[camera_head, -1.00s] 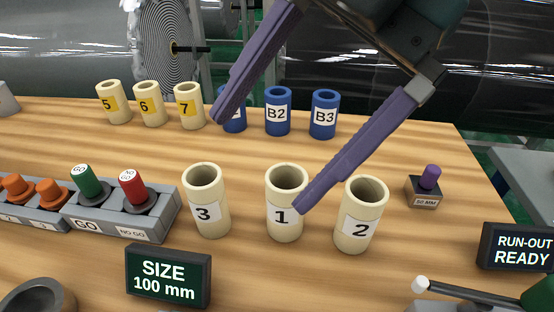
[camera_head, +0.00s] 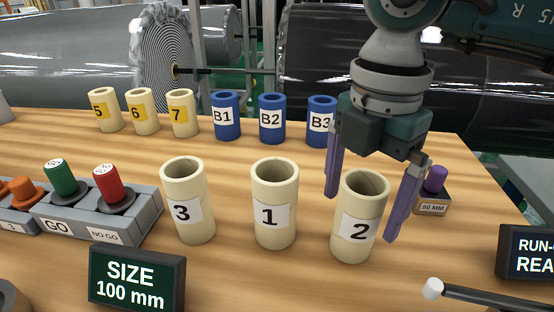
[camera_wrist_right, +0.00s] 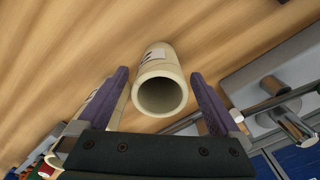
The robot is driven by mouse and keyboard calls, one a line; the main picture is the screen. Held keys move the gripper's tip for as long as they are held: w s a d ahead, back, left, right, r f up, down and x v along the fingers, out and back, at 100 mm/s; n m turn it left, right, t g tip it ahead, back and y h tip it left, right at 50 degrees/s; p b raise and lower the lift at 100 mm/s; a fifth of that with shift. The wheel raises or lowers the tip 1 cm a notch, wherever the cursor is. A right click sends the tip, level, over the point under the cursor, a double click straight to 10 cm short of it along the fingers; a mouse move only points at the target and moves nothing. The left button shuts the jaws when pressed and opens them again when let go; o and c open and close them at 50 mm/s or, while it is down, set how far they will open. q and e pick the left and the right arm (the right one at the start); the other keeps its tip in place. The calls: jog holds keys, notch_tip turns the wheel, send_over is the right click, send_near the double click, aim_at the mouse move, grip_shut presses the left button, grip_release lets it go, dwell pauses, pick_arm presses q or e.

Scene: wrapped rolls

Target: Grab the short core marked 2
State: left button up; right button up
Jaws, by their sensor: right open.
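The cream core marked 2 (camera_head: 355,238) stands upright on the wooden table, an open tube at the right end of a row with the cores marked 1 (camera_head: 274,205) and 3 (camera_head: 188,203). My right gripper (camera_head: 362,218) is open, with one purple finger on each side of core 2. In the right wrist view core 2 (camera_wrist_right: 160,93) lies between the fingertips (camera_wrist_right: 160,73), with a gap to each finger. Its label is mostly turned away there. My left gripper is not in view.
A small 50 MM block (camera_head: 432,203) with a purple knob stands close right of the right finger. Blue cores B1 (camera_head: 227,117), B2 (camera_head: 271,118) and B3 (camera_head: 320,122) stand behind. A size display (camera_head: 136,281) and GO/NO GO gauge block (camera_head: 100,221) are at left.

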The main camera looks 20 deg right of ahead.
jog(key=shift+f, duration=0.5)
jog(key=shift+c, duration=0.2)
jog(key=c, duration=1.4)
jog(key=shift+c, duration=0.2)
jog(key=shift+r, duration=0.15)
